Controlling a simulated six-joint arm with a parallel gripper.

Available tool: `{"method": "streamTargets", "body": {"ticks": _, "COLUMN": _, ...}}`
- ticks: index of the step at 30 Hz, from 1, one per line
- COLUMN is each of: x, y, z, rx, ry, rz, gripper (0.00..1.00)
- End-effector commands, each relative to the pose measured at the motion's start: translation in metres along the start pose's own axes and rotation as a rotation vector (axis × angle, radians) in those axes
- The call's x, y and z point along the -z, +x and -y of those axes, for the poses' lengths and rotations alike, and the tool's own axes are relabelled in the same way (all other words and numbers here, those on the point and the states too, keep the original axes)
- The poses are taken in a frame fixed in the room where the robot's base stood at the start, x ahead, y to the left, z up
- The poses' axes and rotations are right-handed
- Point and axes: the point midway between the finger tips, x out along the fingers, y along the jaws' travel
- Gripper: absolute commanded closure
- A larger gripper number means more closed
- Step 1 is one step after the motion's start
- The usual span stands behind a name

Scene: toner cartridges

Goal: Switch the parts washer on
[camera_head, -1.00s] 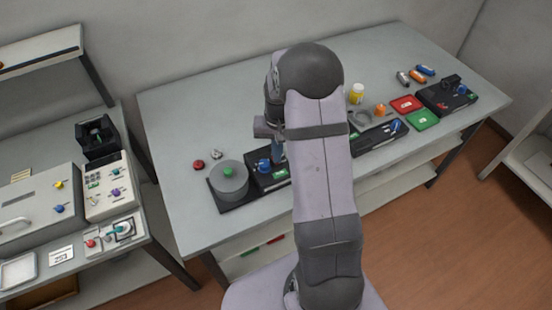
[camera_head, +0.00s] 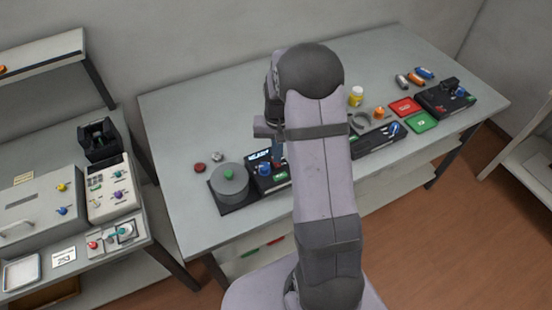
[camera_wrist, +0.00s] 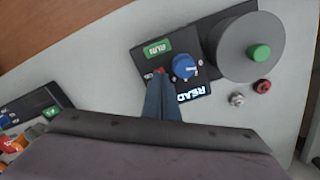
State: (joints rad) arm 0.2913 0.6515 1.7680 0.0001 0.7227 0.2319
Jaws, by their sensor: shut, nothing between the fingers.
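A black unit (camera_wrist: 213,33) with a round grey drum (camera_head: 229,184) stands on the table's front left; no readable label names it the parts washer. My gripper (camera_wrist: 160,78) is shut and empty, pointing down over the unit. Its fingertips are beside the blue knob, by a small red part (camera_wrist: 159,71) that they partly cover. I cannot tell whether they touch it.
A side bench (camera_head: 70,215) with control boxes stands left.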

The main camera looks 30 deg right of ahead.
Motion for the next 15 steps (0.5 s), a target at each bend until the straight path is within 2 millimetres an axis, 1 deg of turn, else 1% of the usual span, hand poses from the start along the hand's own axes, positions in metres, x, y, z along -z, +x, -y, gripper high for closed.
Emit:
{"method": "streamTargets", "body": {"ticks": 1, "x": 0.0, "y": -0.007, "z": 0.0, "rx": 0.0, "ry": 0.0, "rz": -0.001, "gripper": 1.0}}
{"method": "streamTargets", "body": {"ticks": 15, "x": 0.0, "y": -0.041, "z": 0.0, "rx": 0.0, "ry": 0.0, "rz": -0.001, "gripper": 1.0}}
